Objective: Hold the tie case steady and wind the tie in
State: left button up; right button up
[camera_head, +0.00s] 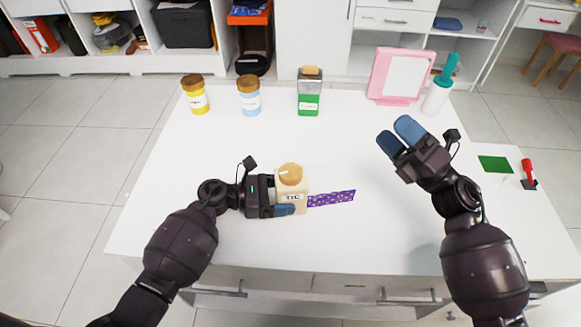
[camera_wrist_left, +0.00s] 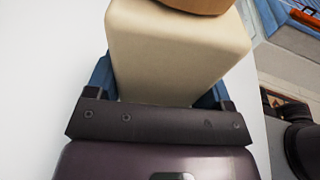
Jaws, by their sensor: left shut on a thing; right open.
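The tie case (camera_head: 293,196) is a cream box marked TIE with a round brown knob (camera_head: 290,174) on top; it stands on the white table. A purple patterned tie (camera_head: 331,198) sticks out of its right side and lies flat toward the right. My left gripper (camera_head: 284,209) is shut on the case from the left. In the left wrist view, the cream case (camera_wrist_left: 178,55) sits between the blue fingers, with the knob (camera_wrist_left: 200,4) cut off at the top edge. My right gripper (camera_head: 399,136) is open and empty, right of the tie and apart from it.
A yellow jar (camera_head: 198,100), a blue jar (camera_head: 249,102) and a green-labelled container (camera_head: 309,100) stand along the back. A pink-framed stand (camera_head: 397,78) and a teal-topped bottle (camera_head: 437,97) are at back right. A green card (camera_head: 495,164) and red-handled item (camera_head: 528,172) lie far right.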

aim_at(290, 171)
jog(key=s+a+r+n+g+h, duration=0.1)
jog(key=s+a+n+g+h, duration=0.25)
jog(key=a+n+g, duration=1)
jog(key=s+a+r+n+g+h, duration=0.2)
jog(key=s+a+n+g+h, duration=0.3)
jog(key=a+n, duration=0.95)
jog(key=w+d+f+n+t+h, duration=0.2)
jog(key=w+d+n+t+h, duration=0.45)
jog(key=n, duration=0.65)
jog(key=f+h, duration=0.1)
jog(key=f, duration=0.3)
jog(key=d+f+g+h, duration=0.1)
jog(key=f, duration=0.2)
jog(key=w+f+g, duration=0.1)
jog(key=f, duration=0.3)
jog(key=shift+d+f+h, duration=0.3)
jog(key=shift+d+h, duration=0.05)
jog(key=shift+h, duration=0.05)
